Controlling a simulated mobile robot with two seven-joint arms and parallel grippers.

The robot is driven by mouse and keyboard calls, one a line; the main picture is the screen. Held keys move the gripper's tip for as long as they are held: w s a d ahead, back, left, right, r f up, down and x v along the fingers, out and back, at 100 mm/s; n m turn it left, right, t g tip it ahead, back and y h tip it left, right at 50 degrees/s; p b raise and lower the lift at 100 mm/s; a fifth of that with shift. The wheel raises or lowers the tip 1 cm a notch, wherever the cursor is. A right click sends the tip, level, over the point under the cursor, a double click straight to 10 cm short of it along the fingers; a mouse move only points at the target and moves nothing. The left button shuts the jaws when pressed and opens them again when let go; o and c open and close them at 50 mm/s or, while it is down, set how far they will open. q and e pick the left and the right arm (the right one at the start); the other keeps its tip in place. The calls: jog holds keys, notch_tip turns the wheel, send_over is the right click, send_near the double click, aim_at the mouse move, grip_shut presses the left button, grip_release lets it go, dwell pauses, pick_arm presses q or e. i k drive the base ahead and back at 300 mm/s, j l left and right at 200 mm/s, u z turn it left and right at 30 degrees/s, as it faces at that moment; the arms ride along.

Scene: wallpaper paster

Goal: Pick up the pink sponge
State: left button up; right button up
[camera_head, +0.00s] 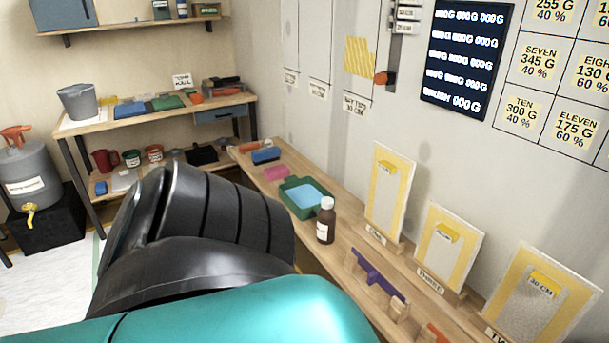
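The pink sponge (277,173) lies on the long wooden bench along the right wall, between a blue block and a green tray. It looks like a small flat pink block. My own black and teal arm fills the lower left and middle of the head view, well in front of the sponge. Neither of my grippers shows, so I cannot see their fingers or anything held.
The green tray (285,192) with a blue inside stands just in front of the sponge, with a brown bottle (326,222) beside it. The blue block (266,155) lies behind. Upright yellow-edged boards (389,190) stand along the wall. A shelf table (150,116) is at the back left.

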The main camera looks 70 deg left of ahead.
aim_at(280, 170)
jog(key=u, duration=2.5)
jog(key=i+j, duration=0.25)
jog(key=i, duration=0.15)
jog(key=i+j, duration=0.25)
jog(key=i, duration=0.2)
jog(key=i+j+u, duration=0.1)
jog(key=i+j, duration=0.15)
jog(key=i, duration=0.15)
